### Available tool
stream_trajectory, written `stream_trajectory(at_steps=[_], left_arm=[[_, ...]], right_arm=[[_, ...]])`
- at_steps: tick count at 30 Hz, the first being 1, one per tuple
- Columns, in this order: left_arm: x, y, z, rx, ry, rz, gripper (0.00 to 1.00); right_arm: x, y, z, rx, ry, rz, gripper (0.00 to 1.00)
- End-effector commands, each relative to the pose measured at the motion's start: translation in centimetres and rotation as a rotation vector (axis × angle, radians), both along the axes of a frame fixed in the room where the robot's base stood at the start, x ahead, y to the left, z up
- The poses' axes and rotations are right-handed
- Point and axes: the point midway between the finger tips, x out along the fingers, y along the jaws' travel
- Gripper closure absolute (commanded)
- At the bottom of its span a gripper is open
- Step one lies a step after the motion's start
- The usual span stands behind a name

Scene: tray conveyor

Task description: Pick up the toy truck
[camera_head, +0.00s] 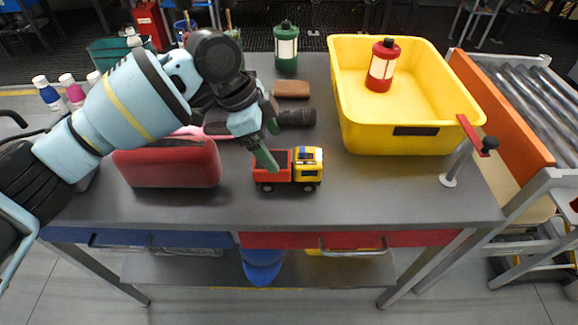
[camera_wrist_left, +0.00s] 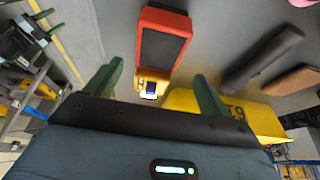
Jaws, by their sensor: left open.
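The toy truck (camera_head: 307,168), with a yellow cab and a red open bed, stands upright on the grey table near its front edge. My left gripper (camera_head: 268,144) is open, with its green fingers just above and beside the bed end of the truck. In the left wrist view the truck (camera_wrist_left: 165,38) lies beyond the open fingers, its cab (camera_wrist_left: 152,84) lying in line with the gap between them. I see no contact; the exact height above the truck is hard to tell.
A red case (camera_head: 167,165) sits left of the truck. A dark flashlight (camera_head: 297,117) and a brown block (camera_head: 292,89) lie behind it.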

Motion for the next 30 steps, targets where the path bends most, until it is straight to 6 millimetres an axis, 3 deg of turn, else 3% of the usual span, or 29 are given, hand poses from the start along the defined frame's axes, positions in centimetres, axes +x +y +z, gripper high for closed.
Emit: stream_trajectory(at_steps=[4,15,23,30], left_arm=[[-0.1,-0.2,-0.5,0.000,0.000,0.000,0.18],[-0.5,-1.6,-4.7,0.000,0.000,0.001,0.18],[-0.5,-1.7,-4.8,0.000,-0.001,0.001,0.18],[-0.5,-1.7,-4.8,0.000,-0.001,0.001,0.48]], right_arm=[[0.5,0.0,0.2,0.000,-0.010,-0.001,0.52],[0.6,0.0,0.3,0.000,-0.014,0.000,0.52],[0.6,0.0,0.3,0.000,-0.014,0.000,0.52],[0.6,0.0,0.3,0.001,-0.015,0.000,0.52]])
